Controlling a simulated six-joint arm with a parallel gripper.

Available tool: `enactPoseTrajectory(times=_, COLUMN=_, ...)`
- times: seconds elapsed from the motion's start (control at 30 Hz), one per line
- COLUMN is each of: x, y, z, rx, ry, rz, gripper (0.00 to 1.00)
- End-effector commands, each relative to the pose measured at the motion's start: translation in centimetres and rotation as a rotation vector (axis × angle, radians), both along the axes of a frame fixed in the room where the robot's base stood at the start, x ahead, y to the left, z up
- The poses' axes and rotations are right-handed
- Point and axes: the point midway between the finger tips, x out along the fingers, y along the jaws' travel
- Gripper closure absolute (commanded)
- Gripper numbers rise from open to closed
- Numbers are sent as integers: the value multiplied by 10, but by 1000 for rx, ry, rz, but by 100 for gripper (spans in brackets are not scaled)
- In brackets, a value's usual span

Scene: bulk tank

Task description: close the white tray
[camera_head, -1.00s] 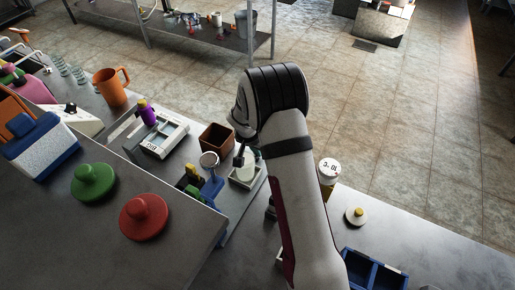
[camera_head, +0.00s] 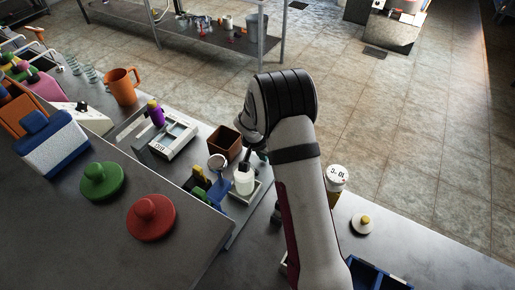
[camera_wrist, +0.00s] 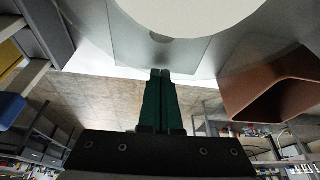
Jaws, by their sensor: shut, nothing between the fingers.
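The white tray (camera_head: 240,199) lies at the end of the grey bench, left of my arm in the head view. A white bottle (camera_head: 244,182) with a dark top stands in it. My gripper (camera_head: 245,164) is shut and empty, its dark fingers pointing down close to the bottle and tray. In the wrist view the shut green fingertips (camera_wrist: 160,72) are just in front of a pale surface; I cannot tell whether they touch it. My wrist and forearm hide part of the area behind the tray.
A brown open box (camera_head: 225,142) stands just behind the tray and also shows in the wrist view (camera_wrist: 268,88). Blue and yellow parts (camera_head: 205,183) stand close on the left. A white-capped jar (camera_head: 337,174) stands right of my arm. Red (camera_head: 151,218) and green (camera_head: 101,181) knobbed lids lie left.

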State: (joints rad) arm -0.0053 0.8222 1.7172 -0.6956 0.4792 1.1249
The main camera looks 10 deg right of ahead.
Motion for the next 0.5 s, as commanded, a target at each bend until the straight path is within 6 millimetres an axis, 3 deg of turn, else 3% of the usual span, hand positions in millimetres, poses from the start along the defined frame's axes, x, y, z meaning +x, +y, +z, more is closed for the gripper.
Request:
enactPoseTrajectory(times=0.2, x=-14, y=14, z=59, rx=0, ry=-4, rz=1, gripper=100)
enactPoseTrajectory(times=0.37, x=-22, y=20, z=86, rx=0, ry=-3, rz=1, gripper=100)
enactPoseTrajectory(times=0.4, x=-23, y=21, z=90, rx=1, ry=-1, rz=0, gripper=98)
enactPoseTrajectory(times=0.5, x=-23, y=12, z=95, rx=4, ry=29, rz=-29, gripper=80)
